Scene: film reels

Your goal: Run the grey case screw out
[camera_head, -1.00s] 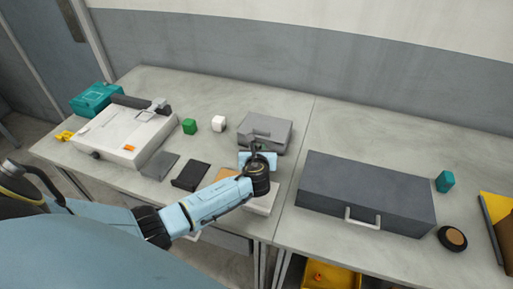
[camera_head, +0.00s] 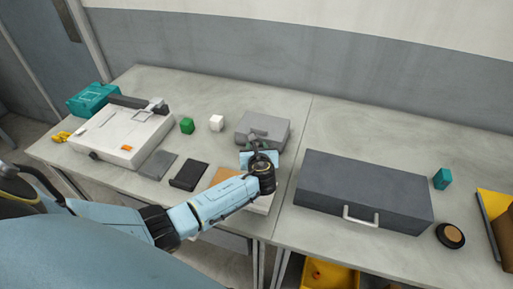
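A small light grey case (camera_head: 263,127) with a raised part on top lies near the middle of the tables, left of the seam. My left gripper (camera_head: 255,147) is at its front edge, pointing away from me. The gripper and wrist cover part of the case front, and no screw can be made out. Whether the fingers are open or shut on anything is too small to tell. My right gripper is not in view.
A large dark grey case (camera_head: 364,187) with a handle lies to the right. A yellow bin (camera_head: 331,277) is below.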

